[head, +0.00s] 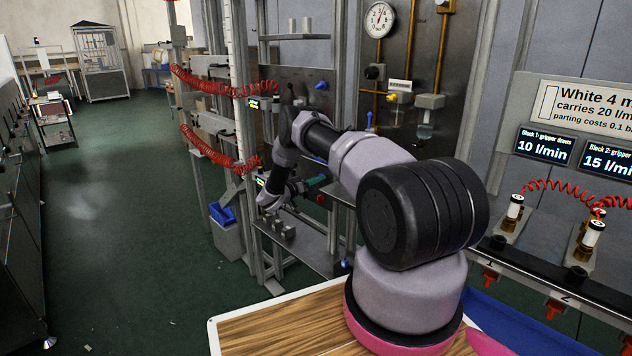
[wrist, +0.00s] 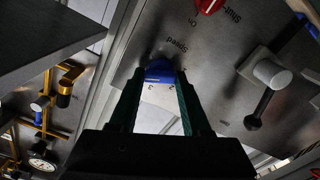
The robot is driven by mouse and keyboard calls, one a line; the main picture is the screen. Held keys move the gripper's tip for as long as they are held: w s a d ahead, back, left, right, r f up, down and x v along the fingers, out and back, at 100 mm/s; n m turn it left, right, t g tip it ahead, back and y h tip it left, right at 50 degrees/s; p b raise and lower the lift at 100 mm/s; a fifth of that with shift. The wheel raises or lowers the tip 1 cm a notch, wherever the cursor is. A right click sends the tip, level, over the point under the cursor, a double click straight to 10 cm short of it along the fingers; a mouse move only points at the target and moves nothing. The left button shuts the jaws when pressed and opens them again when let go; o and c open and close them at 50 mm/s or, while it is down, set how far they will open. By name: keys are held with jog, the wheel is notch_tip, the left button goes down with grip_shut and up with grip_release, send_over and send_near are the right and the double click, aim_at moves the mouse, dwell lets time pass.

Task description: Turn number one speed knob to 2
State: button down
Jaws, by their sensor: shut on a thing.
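The blue speed knob (wrist: 160,72) sits on a grey metal panel in the wrist view, beside the printed word "Speed". My gripper (wrist: 161,88) has its two dark green fingers on either side of the knob, shut on it. The fingers cover part of the knob, and I cannot read which number it points to. In the head view my gripper (head: 317,182) is at the lower panel behind my arm, and the held knob cannot be made out there.
A red switch (wrist: 208,5) marked "On" is close to the knob. A grey boss with a black lever (wrist: 262,103) stands out at right. Another blue knob (head: 321,85) is on the upper panel. Red coiled hoses (head: 215,86) hang at left. Green floor (head: 130,200) is open.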

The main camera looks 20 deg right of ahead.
jog(key=n, duration=2.4)
jog(key=shift+w+a+f+n, duration=0.15)
jog(key=shift+n, duration=0.15)
dwell(0.4)
jog(key=shift+c, duration=1.8)
grip_release()
